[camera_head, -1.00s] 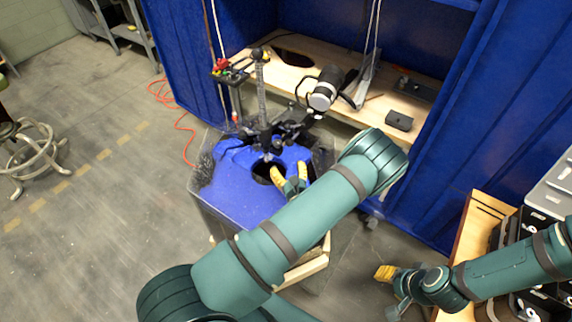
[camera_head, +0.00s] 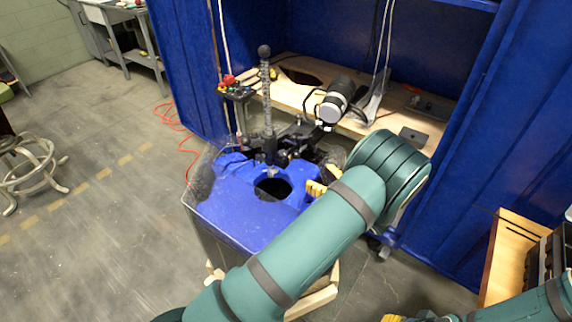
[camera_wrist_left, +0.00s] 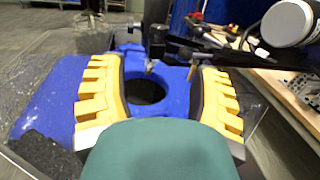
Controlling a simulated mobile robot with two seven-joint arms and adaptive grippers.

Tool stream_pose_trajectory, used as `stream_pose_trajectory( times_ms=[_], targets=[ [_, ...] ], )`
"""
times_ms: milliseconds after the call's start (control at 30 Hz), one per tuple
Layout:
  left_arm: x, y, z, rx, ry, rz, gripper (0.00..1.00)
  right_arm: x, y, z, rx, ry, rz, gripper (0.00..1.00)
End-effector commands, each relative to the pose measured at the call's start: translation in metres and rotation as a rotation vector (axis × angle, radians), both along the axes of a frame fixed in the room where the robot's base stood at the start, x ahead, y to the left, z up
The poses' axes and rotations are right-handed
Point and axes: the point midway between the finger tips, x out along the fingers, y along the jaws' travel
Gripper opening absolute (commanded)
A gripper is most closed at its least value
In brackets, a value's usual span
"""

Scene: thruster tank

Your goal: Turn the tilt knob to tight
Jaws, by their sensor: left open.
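The trolling motor's black mount (camera_head: 290,148) sits at the back rim of the blue-covered tank (camera_head: 235,205). The tilt knob cannot be made out for sure in the head view. In the left wrist view, a small metal fitting (camera_wrist_left: 150,68) hangs below the dark clamp; I cannot tell whether it is the knob. My left gripper (camera_head: 318,187) is mostly hidden behind my left arm, right of the tank's round hole. In the left wrist view, its yellow fingers (camera_wrist_left: 158,88) are apart, with the hole between them. My right gripper (camera_head: 396,318) barely shows at the bottom edge.
The motor's black-and-white head (camera_head: 335,100) leans right above a wooden bench (camera_head: 298,94). A ribbed black post (camera_head: 267,105) stands upright behind the hole. The floor to the left is open, with a stool (camera_head: 32,165).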

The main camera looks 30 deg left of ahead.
Motion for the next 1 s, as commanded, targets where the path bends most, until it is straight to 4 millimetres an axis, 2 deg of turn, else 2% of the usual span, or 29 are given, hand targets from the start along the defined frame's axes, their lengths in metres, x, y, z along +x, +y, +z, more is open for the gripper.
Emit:
stream_pose_trajectory(
  times_ms=[133,267,700,833,1000],
  targets=[
    [0.002,0.007,0.001,-0.005,0.003,0.011,0.63,0.0,0.0,-0.002,0.0,0.0,0.001,0.4],
    [0.006,0.026,0.001,-0.004,0.003,0.012,0.63,0.001,0.0,-0.004,0.0,-0.001,0.001,0.4],
    [0.026,0.107,0.0,-0.005,0.002,0.01,0.63,0.003,0.0,-0.017,-0.001,-0.008,-0.002,0.4],
    [0.03,0.122,0.0,-0.005,0.002,0.009,0.63,0.004,0.0,-0.019,-0.001,-0.009,-0.002,0.4],
    [0.033,0.132,0.0,-0.004,0.003,0.007,0.63,0.004,0.0,-0.021,-0.001,-0.01,-0.002,0.4]
  ],
)
